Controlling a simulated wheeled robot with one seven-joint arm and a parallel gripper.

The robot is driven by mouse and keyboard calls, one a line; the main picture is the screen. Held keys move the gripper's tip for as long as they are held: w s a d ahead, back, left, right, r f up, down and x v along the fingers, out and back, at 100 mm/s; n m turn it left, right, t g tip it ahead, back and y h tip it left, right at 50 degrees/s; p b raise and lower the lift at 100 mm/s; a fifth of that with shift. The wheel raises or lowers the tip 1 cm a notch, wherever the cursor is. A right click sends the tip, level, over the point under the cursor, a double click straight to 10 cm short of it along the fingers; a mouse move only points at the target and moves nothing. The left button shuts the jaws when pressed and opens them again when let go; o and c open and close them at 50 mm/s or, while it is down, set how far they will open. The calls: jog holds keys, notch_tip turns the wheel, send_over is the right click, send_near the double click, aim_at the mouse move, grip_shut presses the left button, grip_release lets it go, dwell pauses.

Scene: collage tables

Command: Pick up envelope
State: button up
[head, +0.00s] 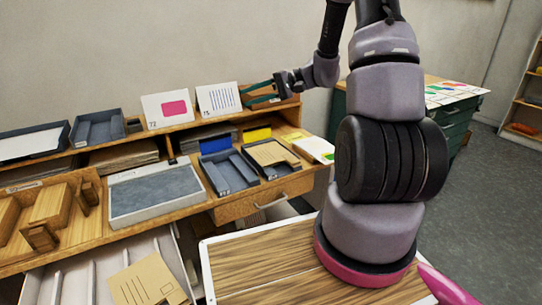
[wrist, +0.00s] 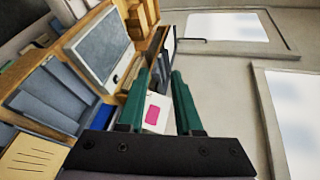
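A tan envelope-like piece with printed lines (head: 147,283) lies in the open lower drawer at the bottom left of the head view. Another tan piece (head: 272,153) lies in a dark tray on the desk; a tan lined piece (wrist: 32,157) at the lower left of the wrist view seems to be this one. I cannot tell which is the task's envelope. My gripper (head: 255,93) is above the desk's back shelf, near the standing cards and away from both tan pieces. Its green fingers (wrist: 161,92) are spread, with nothing held between them.
A white card with a pink rectangle (head: 168,109) and a lined card (head: 219,98) stand on the upper shelf. Blue-grey trays (head: 229,172) and a grey-topped box (head: 155,190) fill the desk. A wooden board (head: 265,263) is in front. Open floor (head: 490,190) lies at right.

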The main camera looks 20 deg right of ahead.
jog(key=w+d+f+m+t+y, duration=0.1)
jog(key=w+d+f+m+t, duration=0.1)
jog(key=w+d+f+t, duration=0.4)
jog(key=m+t+h, duration=0.9)
jog(key=h, duration=0.2)
send_near(281, 160)
jog(key=x, duration=0.4)
jog(key=shift+w+d+f, duration=0.3)
jog(key=shift+w+f, duration=0.05)
jog(key=x, duration=0.5)
jog(key=shift+w+a, duration=0.25)
jog(key=shift+a, duration=0.2)
grip_shut()
